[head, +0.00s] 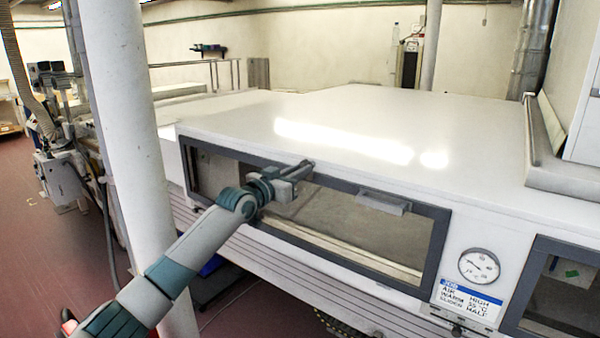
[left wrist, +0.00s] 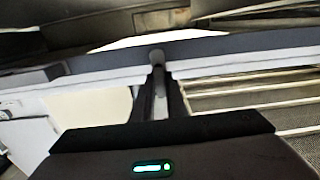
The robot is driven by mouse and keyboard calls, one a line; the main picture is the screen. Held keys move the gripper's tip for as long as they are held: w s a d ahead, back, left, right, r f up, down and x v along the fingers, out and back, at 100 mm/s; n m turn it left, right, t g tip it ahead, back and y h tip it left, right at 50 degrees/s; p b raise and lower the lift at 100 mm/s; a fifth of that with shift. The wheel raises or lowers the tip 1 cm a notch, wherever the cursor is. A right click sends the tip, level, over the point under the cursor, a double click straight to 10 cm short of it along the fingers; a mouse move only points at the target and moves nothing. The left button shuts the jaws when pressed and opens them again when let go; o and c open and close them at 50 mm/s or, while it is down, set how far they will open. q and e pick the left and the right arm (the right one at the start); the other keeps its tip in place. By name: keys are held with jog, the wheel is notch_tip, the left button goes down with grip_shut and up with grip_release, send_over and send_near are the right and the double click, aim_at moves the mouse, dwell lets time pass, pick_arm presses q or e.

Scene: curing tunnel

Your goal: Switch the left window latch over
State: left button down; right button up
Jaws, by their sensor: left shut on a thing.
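The left window latch (head: 306,165) is a small grey bar at the upper frame of the long dark-framed window (head: 362,240). My left gripper (head: 296,176) reaches it from the lower left and is shut on it. In the left wrist view the latch (left wrist: 160,82) is a narrow bar between the two dark fingers, with a round pivot (left wrist: 157,56) on the frame at its far end. The fingers hide part of the latch in the head view. My right gripper is not in view.
A grey handle (head: 383,202) sits farther right on the same window frame. A round gauge (head: 479,266) and a blue-headed label (head: 469,300) are right of the window. A white column (head: 122,120) stands close to my left arm. The white tunnel top (head: 380,125) is clear.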

pick_arm(q)
jog(key=c, duration=1.8)
grip_release()
jog(key=shift+o, duration=0.2)
jog(key=p+v, duration=1)
jog(key=v, duration=0.7)
jog(key=shift+s, duration=0.15)
jog(key=shift+a, duration=0.1)
